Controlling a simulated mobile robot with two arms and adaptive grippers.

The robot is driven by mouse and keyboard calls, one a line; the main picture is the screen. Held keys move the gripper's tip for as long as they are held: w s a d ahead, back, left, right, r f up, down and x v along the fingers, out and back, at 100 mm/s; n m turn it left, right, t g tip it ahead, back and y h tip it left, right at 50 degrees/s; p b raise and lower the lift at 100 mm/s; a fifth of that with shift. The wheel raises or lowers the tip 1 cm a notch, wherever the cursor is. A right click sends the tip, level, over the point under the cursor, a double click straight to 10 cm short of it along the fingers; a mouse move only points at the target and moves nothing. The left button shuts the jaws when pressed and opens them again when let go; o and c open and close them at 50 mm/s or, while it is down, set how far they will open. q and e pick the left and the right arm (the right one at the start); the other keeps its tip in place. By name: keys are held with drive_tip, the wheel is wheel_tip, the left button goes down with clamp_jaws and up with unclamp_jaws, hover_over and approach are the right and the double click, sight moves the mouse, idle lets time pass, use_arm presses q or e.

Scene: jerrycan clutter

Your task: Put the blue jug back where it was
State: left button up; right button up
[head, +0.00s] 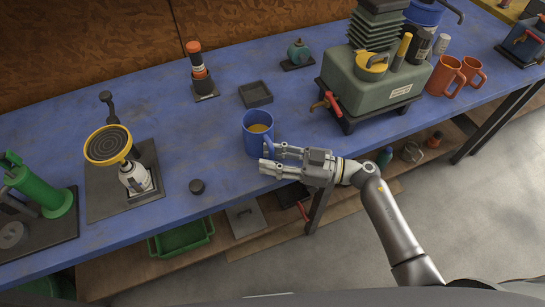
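The blue jug (256,142) stands upright near the front edge of the blue workbench, with yellowish-brown contents showing inside. Its handle is on its right side, toward my gripper. My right gripper (270,155) reaches in from the right at the bench's front edge. Its two fingers are apart, one close to the jug's handle and the other lower, in front of the jug. Whether a finger touches the handle is hard to tell. My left gripper is not in view.
A green jerrycan (372,85) on a black stand with a red tap is to the right. Two orange mugs (444,76) stand further right. Bare bench lies left of the jug.

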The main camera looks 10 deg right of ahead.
drive_tip(key=shift+r, duration=0.1)
drive_tip(key=b+v, duration=0.1)
drive_tip(key=v, duration=1.1)
drive_tip(key=shift+b, duration=0.4)
